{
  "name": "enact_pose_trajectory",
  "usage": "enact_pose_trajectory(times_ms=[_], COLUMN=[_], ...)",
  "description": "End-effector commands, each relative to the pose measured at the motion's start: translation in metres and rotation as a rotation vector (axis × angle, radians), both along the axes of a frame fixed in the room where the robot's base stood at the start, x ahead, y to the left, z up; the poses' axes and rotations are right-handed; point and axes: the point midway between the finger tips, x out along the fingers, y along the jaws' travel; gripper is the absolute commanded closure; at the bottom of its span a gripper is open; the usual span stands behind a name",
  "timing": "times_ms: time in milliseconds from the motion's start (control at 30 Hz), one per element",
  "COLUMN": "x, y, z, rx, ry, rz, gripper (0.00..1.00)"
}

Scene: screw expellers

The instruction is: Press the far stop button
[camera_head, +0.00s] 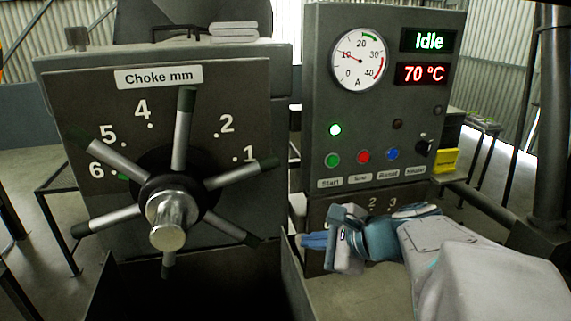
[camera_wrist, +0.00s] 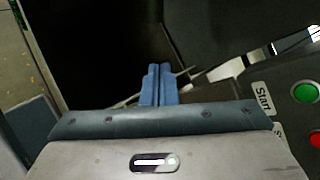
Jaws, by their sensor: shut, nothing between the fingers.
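A dark control panel (camera_head: 312,110) stands right of centre in the head view. It carries a green button (camera_head: 332,160) labelled Start and a red button (camera_head: 363,157) whose label is too small to read surely. A blue button (camera_head: 392,153) is to their right. In the wrist view the green button (camera_wrist: 305,92) and part of the red button (camera_wrist: 316,139) show at the right edge. My gripper (camera_head: 303,241) has its blue fingers together and empty, below and left of the red button, apart from the panel. Its fingers (camera_wrist: 157,68) point away from the wrist. No second red button shows.
A choke plate (camera_head: 250,100) with a spoked handwheel (camera_head: 167,220) stands at the left, its spokes reaching near my gripper's side. A gauge (camera_head: 359,58) and displays reading Idle (camera_head: 429,39) and 70 °C (camera_head: 424,74) sit above the buttons. A dark post (camera_head: 551,120) stands at the right.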

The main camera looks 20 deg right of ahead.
Motion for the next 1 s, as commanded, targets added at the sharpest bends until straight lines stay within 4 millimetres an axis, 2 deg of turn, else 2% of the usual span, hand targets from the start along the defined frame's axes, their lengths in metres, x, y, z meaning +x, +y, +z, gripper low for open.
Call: enact_pose_trajectory(times_ms=[33, 133, 300, 433, 600, 1000], x=[0.008, 0.019, 0.017, 0.009, 0.003, 0.008], y=[-0.023, -0.068, -0.143, -0.180, -0.197, -0.196], z=[0.002, 0.019, 0.044, 0.057, 0.063, 0.064], rx=[0.114, 0.347, 0.660, 0.801, 0.867, 0.866], ry=[-0.023, -0.092, -0.232, -0.318, -0.361, -0.360], rz=[-0.126, -0.354, -0.634, -0.748, -0.797, -0.794], gripper=[1.00, 1.00, 1.00, 1.00, 1.00, 1.00])
